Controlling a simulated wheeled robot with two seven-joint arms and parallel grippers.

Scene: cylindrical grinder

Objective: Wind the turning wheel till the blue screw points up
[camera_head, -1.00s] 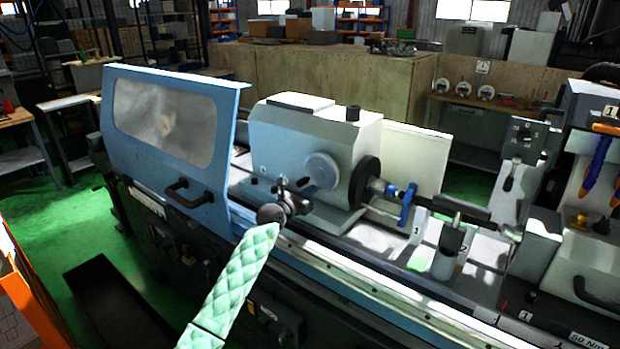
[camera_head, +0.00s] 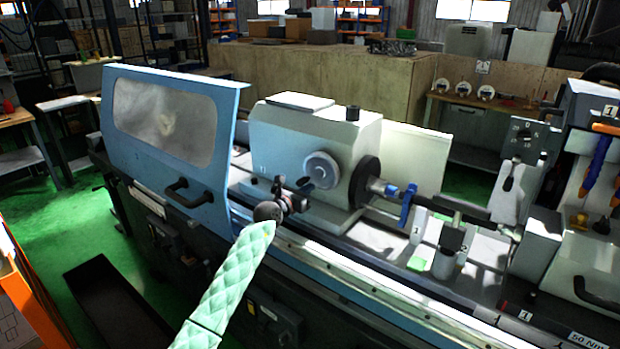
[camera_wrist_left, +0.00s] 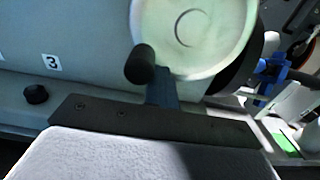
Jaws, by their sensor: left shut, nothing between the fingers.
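The turning wheel (camera_head: 322,170) is a pale disc on the front of the grey-white headstock. It fills the upper middle of the left wrist view (camera_wrist_left: 215,30), with a black knob (camera_wrist_left: 140,65) at its lower left. My left gripper (camera_head: 300,190) is at the wheel's lower left; in the wrist view its shut finger (camera_wrist_left: 162,88) stands just right of the knob, empty. I cannot tell whether they touch. A blue clamp (camera_head: 408,204) sits on the shaft right of the black chuck, with a small blue part (camera_head: 391,190) beside it, perhaps the blue screw. Its direction is unclear. My right gripper is not in view.
A blue sliding guard (camera_head: 165,130) with a window stands left of the headstock. Numbered supports (camera_head: 418,222) stand on the bed right of the chuck. A control box (camera_head: 527,140) rises at the right. The machine's front rail runs below my left gripper.

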